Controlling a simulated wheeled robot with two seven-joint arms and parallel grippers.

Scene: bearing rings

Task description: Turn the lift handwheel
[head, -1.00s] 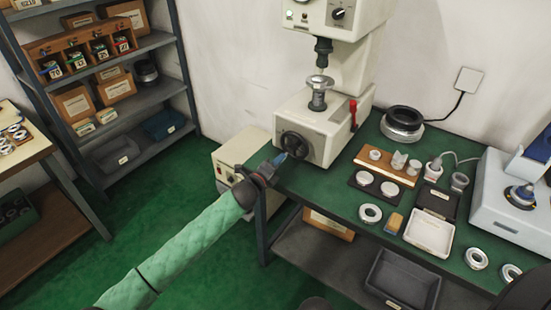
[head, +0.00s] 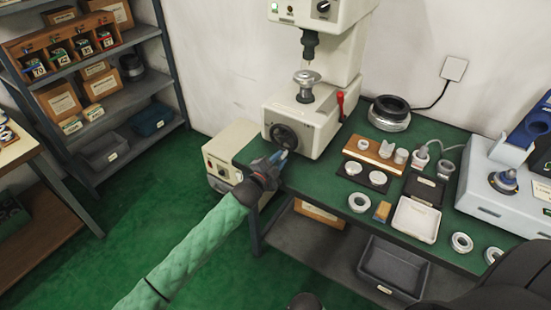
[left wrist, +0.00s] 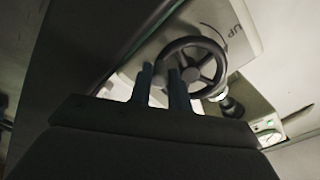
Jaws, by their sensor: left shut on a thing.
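The lift handwheel (head: 284,136) is a dark spoked wheel on the front of the pale tester's base (head: 312,112). In the left wrist view the handwheel (left wrist: 205,50) shows its rim and spokes, beside a curved arrow and the word UP (left wrist: 235,32). My left gripper (head: 280,156) is at the lower edge of the wheel. The exact contact is partly hidden by the fingers. My right gripper does not show.
A metal anvil (head: 305,85) stands above the base, with a red lever (head: 341,104) at its right. The green bench (head: 333,190) holds rings, a wooden block (head: 374,150) and an open white case (head: 416,220). A beige box (head: 226,150) stands left of the bench.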

